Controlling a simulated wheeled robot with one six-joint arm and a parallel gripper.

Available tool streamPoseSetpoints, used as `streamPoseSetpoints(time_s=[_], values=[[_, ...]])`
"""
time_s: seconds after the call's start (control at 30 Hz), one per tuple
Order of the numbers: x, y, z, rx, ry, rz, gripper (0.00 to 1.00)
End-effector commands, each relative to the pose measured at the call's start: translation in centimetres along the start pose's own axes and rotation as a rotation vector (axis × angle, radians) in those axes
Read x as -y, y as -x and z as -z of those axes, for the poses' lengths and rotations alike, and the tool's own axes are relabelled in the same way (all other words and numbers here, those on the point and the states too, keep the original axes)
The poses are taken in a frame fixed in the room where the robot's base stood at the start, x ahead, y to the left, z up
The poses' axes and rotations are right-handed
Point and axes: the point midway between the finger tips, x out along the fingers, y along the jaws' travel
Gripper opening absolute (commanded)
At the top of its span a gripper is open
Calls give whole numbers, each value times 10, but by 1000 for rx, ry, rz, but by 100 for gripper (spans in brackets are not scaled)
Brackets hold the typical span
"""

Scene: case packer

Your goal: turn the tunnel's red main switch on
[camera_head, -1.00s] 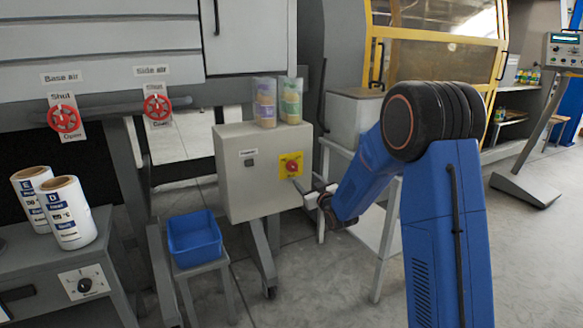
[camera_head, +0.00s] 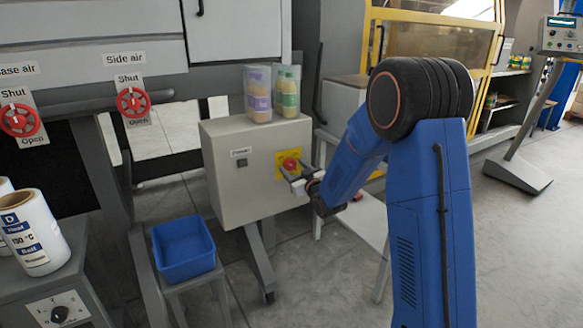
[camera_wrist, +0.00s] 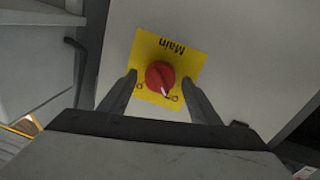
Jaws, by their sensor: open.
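The red main switch (camera_head: 290,164) is a round knob on a yellow plate (camera_head: 281,173) on the front of a grey cabinet (camera_head: 228,187). In the wrist view the red knob (camera_wrist: 160,76) sits on the yellow plate (camera_wrist: 178,54), marked "Main" and seen turned over. A pale pointer mark on the knob points down and slightly right, towards a small symbol at the plate's edge. My gripper (camera_wrist: 163,88) is open, with one finger on each side of the knob. The gripper also shows at the switch in the head view (camera_head: 296,178). Whether the fingers touch the knob I cannot tell.
Two bottles, one purple-labelled (camera_head: 258,94) and one green-labelled (camera_head: 287,94), stand on the cabinet. A blue bin (camera_head: 184,246) sits on a stand at the lower left. Two red valve wheels (camera_head: 133,102) (camera_head: 19,120) are at the left. Open floor (camera_head: 520,250) lies at the right.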

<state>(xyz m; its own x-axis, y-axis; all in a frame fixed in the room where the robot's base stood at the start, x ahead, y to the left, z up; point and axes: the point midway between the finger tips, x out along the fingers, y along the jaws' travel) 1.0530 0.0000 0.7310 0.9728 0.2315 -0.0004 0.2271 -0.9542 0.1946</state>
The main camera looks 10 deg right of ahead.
Motion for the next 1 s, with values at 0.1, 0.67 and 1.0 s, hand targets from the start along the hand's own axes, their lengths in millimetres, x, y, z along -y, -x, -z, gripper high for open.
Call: streamPoseSetpoints(time_s=[0.1, 0.67, 1.0], values=[[0, 0, 0, 0, 0, 0, 57], [0, 0, 0, 3, -39, 1, 16], [-1, 0, 0, 21, -260, 4, 16]])
